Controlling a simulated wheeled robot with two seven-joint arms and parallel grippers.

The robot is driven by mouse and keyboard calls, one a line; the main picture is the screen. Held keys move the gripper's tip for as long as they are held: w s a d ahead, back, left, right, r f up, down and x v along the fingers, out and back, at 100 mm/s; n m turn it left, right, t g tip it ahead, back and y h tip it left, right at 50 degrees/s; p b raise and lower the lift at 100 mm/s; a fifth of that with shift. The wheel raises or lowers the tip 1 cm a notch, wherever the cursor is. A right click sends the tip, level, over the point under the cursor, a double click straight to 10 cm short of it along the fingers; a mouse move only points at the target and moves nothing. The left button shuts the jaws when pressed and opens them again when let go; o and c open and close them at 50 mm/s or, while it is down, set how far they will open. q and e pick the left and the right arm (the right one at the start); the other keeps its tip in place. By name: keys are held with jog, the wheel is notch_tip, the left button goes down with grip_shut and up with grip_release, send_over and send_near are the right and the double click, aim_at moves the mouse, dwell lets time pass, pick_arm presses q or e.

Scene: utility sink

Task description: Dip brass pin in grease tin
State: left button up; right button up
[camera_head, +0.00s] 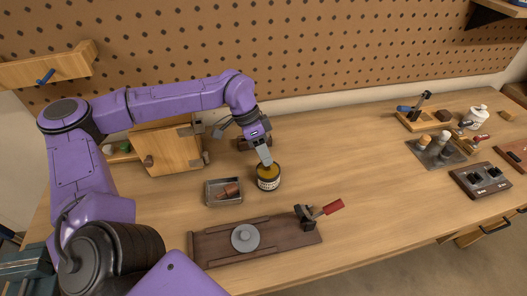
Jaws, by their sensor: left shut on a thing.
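The grease tin (268,184) is a small round can with a pale label and yellowish contents, standing upright on the bench. My left gripper (266,162) comes down from above and is shut, with its fingertips at the tin's open top. It holds the brass pin, which is mostly hidden by the fingers and too small to make out. I cannot tell whether the pin touches the grease. My right gripper is out of view.
A shallow metal tray (209,201) with brownish pieces stands left of the tin. In front is a dark wooden fixture (285,240) with a grey disc (245,238) and a red-handled clamp (325,210). A wooden box (170,150) stands behind.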

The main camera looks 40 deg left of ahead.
pick_arm(q)
jog(key=shift+r, duration=0.1)
notch_tip(320, 180, up, 7)
jog(key=p, duration=0.5)
jog(key=shift+p, duration=0.35)
dwell(0.3)
